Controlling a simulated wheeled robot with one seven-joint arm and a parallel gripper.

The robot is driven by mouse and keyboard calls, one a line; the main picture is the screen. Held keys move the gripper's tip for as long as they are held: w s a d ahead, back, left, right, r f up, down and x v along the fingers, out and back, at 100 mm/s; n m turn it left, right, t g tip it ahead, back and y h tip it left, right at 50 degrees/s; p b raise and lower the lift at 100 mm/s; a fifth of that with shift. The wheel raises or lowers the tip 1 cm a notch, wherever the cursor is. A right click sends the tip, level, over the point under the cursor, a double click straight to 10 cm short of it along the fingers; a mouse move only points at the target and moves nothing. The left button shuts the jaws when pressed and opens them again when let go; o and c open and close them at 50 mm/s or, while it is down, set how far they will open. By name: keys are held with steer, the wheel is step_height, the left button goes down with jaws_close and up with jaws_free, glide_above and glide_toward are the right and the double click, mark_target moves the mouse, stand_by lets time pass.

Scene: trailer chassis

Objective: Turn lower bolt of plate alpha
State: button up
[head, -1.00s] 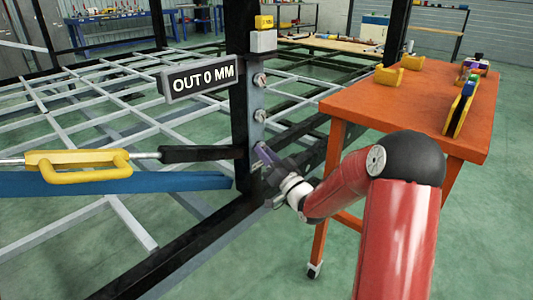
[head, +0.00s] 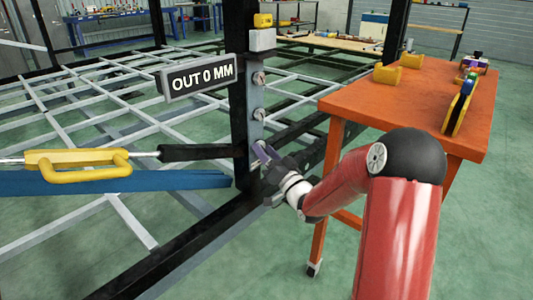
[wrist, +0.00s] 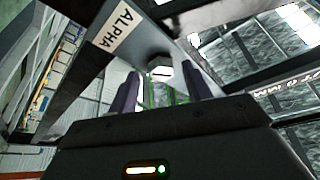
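Plate alpha (head: 257,97) is a grey upright plate on the black post in the head view. Its ALPHA label (wrist: 116,27) shows in the wrist view. Two bolts, upper (head: 258,79) and middle (head: 259,114), stand clear above my gripper. My gripper (head: 264,153) is at the plate's lower end and hides the lower bolt there. In the wrist view, a hex bolt head (wrist: 160,67) sits on the plate just beyond and between the two purple fingers of my gripper (wrist: 160,82). The fingers are apart; I cannot see them touch the bolt.
A sign reading OUT 0 MM (head: 202,77) hangs left of the post. A yellow-handled turnbuckle (head: 80,160) and a blue beam (head: 120,182) lie left. An orange table (head: 400,105) with yellow blocks and tools stands right, close to my arm.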

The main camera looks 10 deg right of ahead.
steer(key=v, duration=0.7)
steer(key=shift+s+d+b, duration=0.15)
steer(key=shift+s+b, duration=0.2)
steer(key=shift+b, duration=0.05)
steer(key=shift+f, duration=0.15)
steer(key=s+a+r+g+h+p, duration=0.1)
steer(key=s+g+h, duration=0.3)
steer(key=s, duration=1.1)
steer(key=s+a+r+n+g+h+p, duration=0.1)
steer(key=s+r+g+h, duration=0.3)
steer(key=s+g, duration=0.6)
steer(key=s+a, duration=0.1)
steer(key=s, duration=0.4)
steer(key=shift+s+n+h+p, duration=0.3)
steer(key=shift+h+p, duration=0.05)
steer(key=shift+h, duration=0.05)
